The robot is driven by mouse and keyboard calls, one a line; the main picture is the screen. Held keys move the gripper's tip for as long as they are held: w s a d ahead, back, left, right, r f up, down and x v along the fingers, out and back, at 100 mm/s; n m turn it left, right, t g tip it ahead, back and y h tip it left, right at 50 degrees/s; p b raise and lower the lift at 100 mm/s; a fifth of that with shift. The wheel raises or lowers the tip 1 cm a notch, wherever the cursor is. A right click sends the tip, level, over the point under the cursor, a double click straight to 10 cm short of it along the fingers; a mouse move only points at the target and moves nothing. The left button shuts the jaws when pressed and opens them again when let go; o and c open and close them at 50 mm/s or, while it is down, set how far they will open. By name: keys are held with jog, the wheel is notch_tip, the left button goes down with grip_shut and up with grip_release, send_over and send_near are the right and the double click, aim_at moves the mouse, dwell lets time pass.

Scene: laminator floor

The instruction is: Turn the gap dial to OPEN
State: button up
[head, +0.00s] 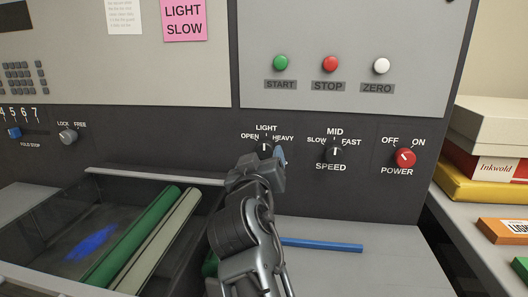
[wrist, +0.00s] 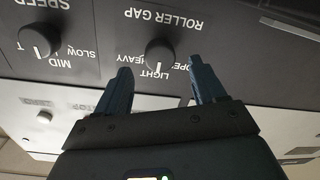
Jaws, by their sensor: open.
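The gap dial (head: 265,147) is a small black knob on the dark front panel, with OPEN at its left, LIGHT above and HEAVY at its right. In the wrist view the dial (wrist: 159,52) appears upside down under ROLLER GAP, and its white mark points to LIGHT. My gripper (wrist: 162,72) is open, with one blue finger toward each side of the dial and nothing held. In the head view my gripper (head: 270,157) is just in front of and below the dial, partly covering it. Contact with the dial cannot be told.
The speed dial (head: 335,152) is close at the right, pointing to MID. The red power knob (head: 404,157) is farther right. START (head: 281,63), STOP (head: 330,63) and ZERO (head: 381,65) buttons are above. A roller tray (head: 60,286) and blue rod (head: 322,245) lie below.

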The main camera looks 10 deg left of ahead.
aim_at(264, 151)
jog(key=shift+w, duration=2)
jog(key=shift+c, duration=0.2)
jog(key=c, duration=1)
jog(key=shift+n+p, duration=0.35)
jog(key=shift+n, duration=0.05)
jog(key=n+p, duration=0.2)
jog(key=n, duration=0.3)
jog(key=shift+r+p, duration=0.1)
jog(key=shift+p, duration=0.2)
jog(key=n+p, duration=0.1)
jog(key=n, duration=0.2)
jog(key=shift+n+p, duration=0.3)
jog(key=shift+p, duration=0.1)
jog(key=shift+n+p, duration=0.6)
jog(key=shift+n, duration=0.5)
jog(key=shift+s+a+f, duration=0.1)
jog(key=shift+f, duration=0.1)
